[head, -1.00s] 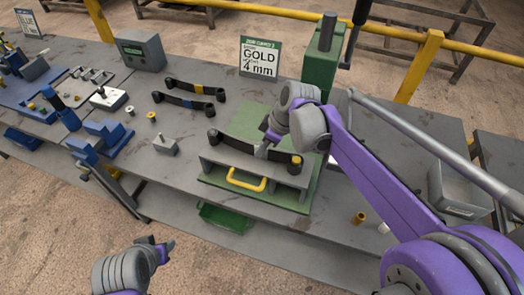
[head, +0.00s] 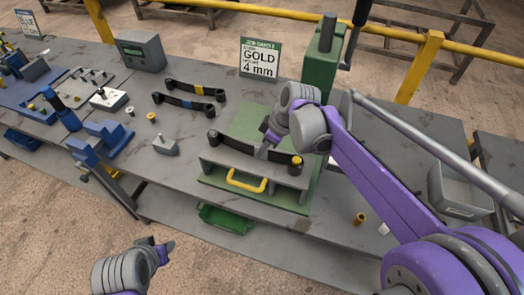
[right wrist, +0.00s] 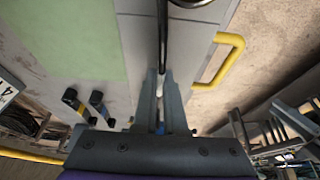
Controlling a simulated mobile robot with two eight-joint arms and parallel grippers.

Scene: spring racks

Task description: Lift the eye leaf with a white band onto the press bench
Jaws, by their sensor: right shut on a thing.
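A dark eye leaf (head: 236,144) lies across the grey fixture of the press bench (head: 208,168), its eye ends left and right. My right gripper (head: 263,152) is shut on it near its middle. In the right wrist view the leaf (right wrist: 162,38) runs edge-on between the fingertips (right wrist: 162,82), with a whitish patch at the grip; the band itself is mostly hidden by the fingers. Whether the leaf rests on the fixture or hovers just above it, I cannot tell. My left gripper (head: 162,247) hangs in front of the bench, apart from everything; its opening is unclear.
Two more dark leaves, one with a yellow band (head: 200,89) and one with a blue band (head: 190,103), lie behind left. A sign reading GOLD 4 mm (head: 260,58) and a green press column (head: 322,70) stand behind. A yellow handle (head: 246,185) fronts the fixture. A grey bin (head: 460,190) is right.

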